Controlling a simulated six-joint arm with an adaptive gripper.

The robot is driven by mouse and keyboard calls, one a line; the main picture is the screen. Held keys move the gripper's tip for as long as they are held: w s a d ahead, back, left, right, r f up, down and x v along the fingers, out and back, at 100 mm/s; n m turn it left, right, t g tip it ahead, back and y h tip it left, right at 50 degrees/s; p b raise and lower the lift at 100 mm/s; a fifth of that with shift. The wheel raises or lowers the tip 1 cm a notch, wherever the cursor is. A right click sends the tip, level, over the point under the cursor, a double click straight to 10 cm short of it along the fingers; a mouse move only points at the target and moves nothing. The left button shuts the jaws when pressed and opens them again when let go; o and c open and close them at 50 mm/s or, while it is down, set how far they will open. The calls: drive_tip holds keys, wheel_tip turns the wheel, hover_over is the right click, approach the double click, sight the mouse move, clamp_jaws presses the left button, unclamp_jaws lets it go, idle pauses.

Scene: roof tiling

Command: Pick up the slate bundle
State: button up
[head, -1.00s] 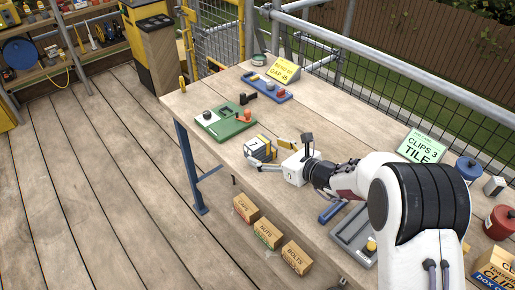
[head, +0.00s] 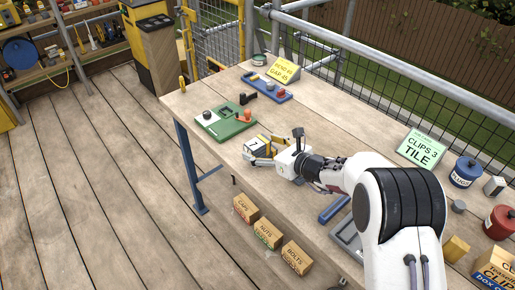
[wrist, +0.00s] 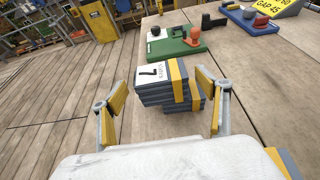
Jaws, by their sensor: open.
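The slate bundle (wrist: 165,85) is a stack of dark grey slates with a yellow strap and a white label marked 7. It sits on the wooden workbench (head: 300,110), and in the head view the bundle (head: 256,149) is near the bench's front edge. My gripper (wrist: 163,98) is open, with one yellow-padded finger to the left of the bundle and the other to its right. Gaps show between both fingers and the bundle in the wrist view. In the head view my gripper (head: 268,150) partly covers the bundle's right side.
A green board (head: 226,122) with knobs lies just beyond the bundle. A blue tray (head: 265,88) and a yellow sign (head: 284,71) stand farther back. A green sign (head: 421,149) and blue and red pots are at the right.

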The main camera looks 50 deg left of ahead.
sight(258, 142)
drive_tip(key=shift+x, duration=1.35)
drive_tip(key=c, duration=1.6)
drive_tip(key=shift+r, duration=0.2)
drive_tip(key=shift+r, duration=4.9)
